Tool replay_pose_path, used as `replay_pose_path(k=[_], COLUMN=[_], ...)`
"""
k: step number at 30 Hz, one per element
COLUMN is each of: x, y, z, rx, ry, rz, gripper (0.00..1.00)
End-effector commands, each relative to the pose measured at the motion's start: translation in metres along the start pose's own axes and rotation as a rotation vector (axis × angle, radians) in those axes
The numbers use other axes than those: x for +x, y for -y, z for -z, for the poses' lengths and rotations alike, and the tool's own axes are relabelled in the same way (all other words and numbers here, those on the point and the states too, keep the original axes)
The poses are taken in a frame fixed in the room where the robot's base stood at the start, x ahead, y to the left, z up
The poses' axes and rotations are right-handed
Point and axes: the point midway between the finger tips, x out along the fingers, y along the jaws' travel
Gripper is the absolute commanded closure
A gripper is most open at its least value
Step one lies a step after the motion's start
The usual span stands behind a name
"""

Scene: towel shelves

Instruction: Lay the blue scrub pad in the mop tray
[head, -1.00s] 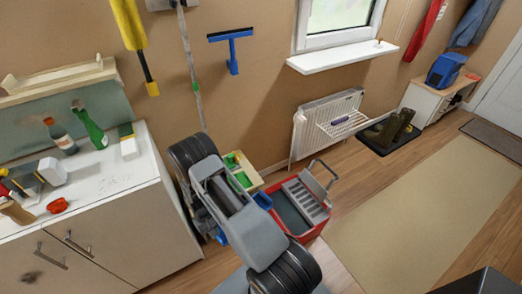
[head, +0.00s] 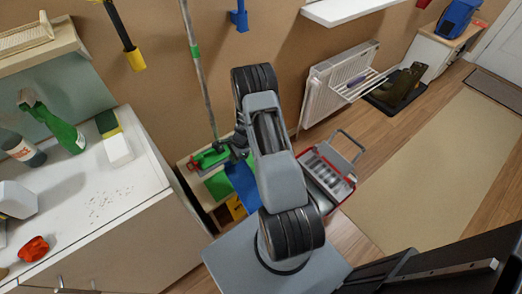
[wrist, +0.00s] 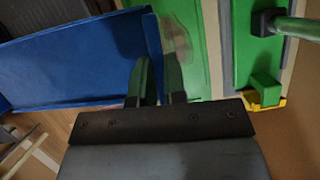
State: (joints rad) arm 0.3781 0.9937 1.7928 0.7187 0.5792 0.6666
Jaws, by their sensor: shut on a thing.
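My gripper (wrist: 157,72) is shut on a narrow blue piece, the scrub pad (wrist: 153,42), seen nearly edge-on between the fingers in the wrist view. Most of the pad is hidden. In the head view my gripper (head: 238,148) is over the low shelf unit by the wall, partly hidden by my arm. A green tray surface (head: 218,186), which looks like the mop tray, lies there below the mop's foot (head: 208,158). In the wrist view the green surface (wrist: 196,75) is just right of the fingers. I cannot tell whether the pad touches it.
A large blue flat piece with a raised edge (wrist: 70,65) lies left of the fingers; it also shows in the head view (head: 242,184). The mop pole (head: 196,75) rises along the wall. A white-topped cabinet (head: 120,195) is at left, a red caddy (head: 335,185) at right.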

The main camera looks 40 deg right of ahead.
Motion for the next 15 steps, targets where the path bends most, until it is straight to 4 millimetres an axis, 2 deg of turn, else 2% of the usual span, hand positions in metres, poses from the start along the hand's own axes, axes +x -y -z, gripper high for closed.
replay_pose_path(k=[1,3,9,12,15], x=[0.004,-0.002,-0.018,-0.025,-0.03], y=[0.006,0.012,0.019,0.019,0.017], z=[0.021,0.044,0.1,0.12,0.131], rx=[0.171,0.407,0.967,1.156,1.27], ry=[-0.002,-0.002,-0.004,-0.004,-0.004], rz=[0.072,0.166,0.386,0.459,0.502], gripper=[1.0,1.0,1.0,1.0,1.0])
